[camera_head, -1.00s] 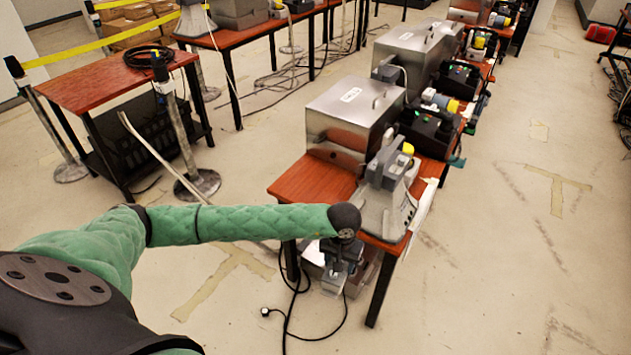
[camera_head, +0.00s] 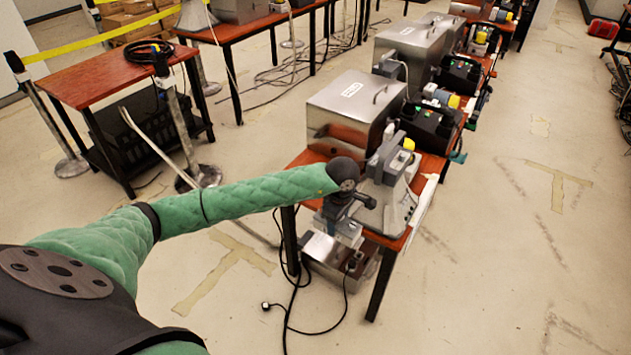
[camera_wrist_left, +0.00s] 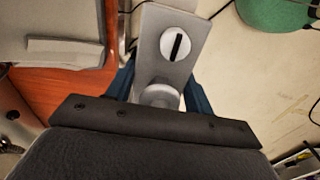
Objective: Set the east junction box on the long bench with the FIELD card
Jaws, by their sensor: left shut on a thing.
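My left gripper (camera_head: 343,228) is at the near end of the long bench (camera_head: 312,178), pointing down. It is shut on a steel box, which I take for the junction box (camera_head: 325,257), held low in front of the bench end. In the left wrist view the box (camera_wrist_left: 153,30) shows a grey metal face with a slotted round knob, and the blue fingers (camera_wrist_left: 160,92) close around a round grip. My right gripper is out of view.
The bench's near end holds a steel cabinet (camera_head: 342,118) and a grey, wedge-shaped device (camera_head: 391,190). A bare red strip is left of them. A black cable (camera_head: 290,300) with a plug trails on the floor. A side table (camera_head: 100,85) stands left.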

